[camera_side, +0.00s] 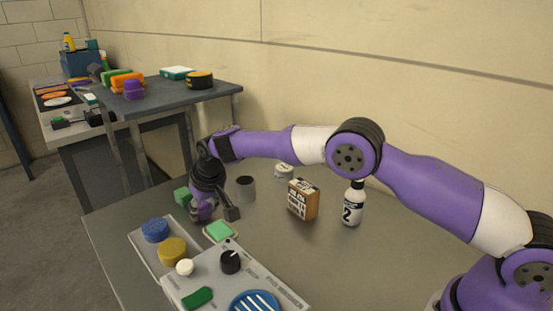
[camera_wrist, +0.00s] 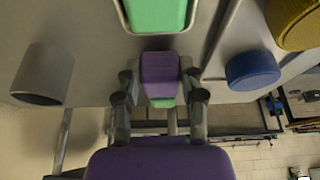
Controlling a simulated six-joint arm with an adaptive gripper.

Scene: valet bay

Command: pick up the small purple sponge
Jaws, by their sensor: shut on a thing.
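The small purple sponge (camera_wrist: 161,76) sits between the two fingers of my gripper (camera_wrist: 160,92) in the wrist view, with a finger against each side. My gripper (camera_side: 203,214) is shut on it and points down, low over the grey table, in the side view. There the sponge is hard to tell from the purple parts of my wrist. I cannot tell whether the sponge touches the table. A green block (camera_side: 182,195) is just behind my gripper, and a bit of green shows past the sponge in the wrist view.
A green item in a pale-rimmed dish (camera_side: 219,231) is right of my gripper. A tray with blue (camera_side: 155,230) and yellow (camera_side: 173,250) round pads lies in front. A grey cup (camera_side: 246,188), a box (camera_side: 303,199) and a bottle (camera_side: 352,204) stand behind and right.

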